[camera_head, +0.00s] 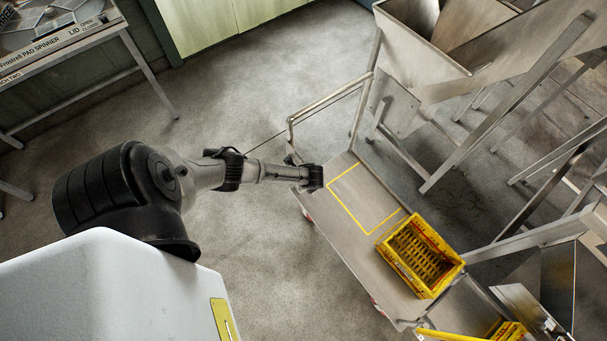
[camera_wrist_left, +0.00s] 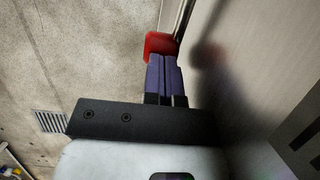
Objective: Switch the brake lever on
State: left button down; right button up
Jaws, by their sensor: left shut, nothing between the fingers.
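A red block-like end on a thin metal rod (camera_wrist_left: 160,45), which looks like the brake lever, shows at the top of the left wrist view. My left gripper (camera_wrist_left: 166,62) is shut and empty. Its fingertips lie right at the lower edge of the red end; I cannot tell whether they touch it. In the head view my left gripper (camera_head: 314,179) is at the left edge of the flat metal trolley (camera_head: 352,232), near its handle end. The lever cannot be made out there. My right gripper is not in view.
A yellow crate (camera_head: 420,256) stands on the trolley, beside a yellow outlined rectangle. The trolley's tubular handle (camera_head: 326,102) rises near my left gripper. A metal hopper frame (camera_head: 445,170) stands to the right. The floor left of the trolley is clear.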

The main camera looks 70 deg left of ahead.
pick_arm(q)
jog(key=shift+s+a+f, duration=0.1)
jog(key=shift+s+f, duration=0.1)
jog(key=shift+f, duration=0.2)
jog(key=shift+r, duration=0.25)
jog(key=d+p+v, duration=0.1)
jog(key=p+v, duration=0.6)
jog(key=v, duration=0.7)
jog(key=shift+w, duration=0.4)
jog(key=shift+f, duration=0.1)
